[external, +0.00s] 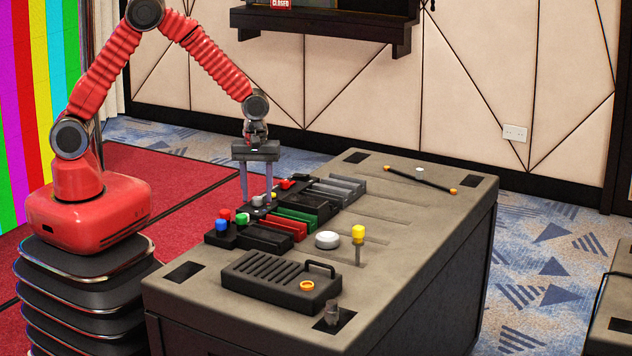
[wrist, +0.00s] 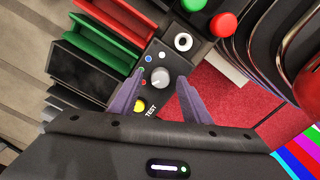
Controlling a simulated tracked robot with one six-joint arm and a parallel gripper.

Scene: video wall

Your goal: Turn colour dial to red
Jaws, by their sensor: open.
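The colour dial (wrist: 160,77) is a pale round knob on a dark panel. Small blue, white, green and red dots lie around its upper and left side in the wrist view; the red dot (wrist: 144,82) is at its lower left. I cannot tell which dot the dial points at. My gripper (wrist: 161,82) is open, its two purple-grey fingers on either side of the dial. Contact with it cannot be told. In the external view my gripper (external: 256,198) points down over the far left part of the console, and the dial (external: 257,201) shows small between the fingers.
A yellow button (wrist: 139,104) marked TEST sits close to the left finger. Red and green buttons, a white ring, and red and green slotted holders surround the panel. On the console (external: 400,200) are a white round knob (external: 327,239), a yellow-topped lever (external: 358,235) and a black handled box (external: 275,280).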

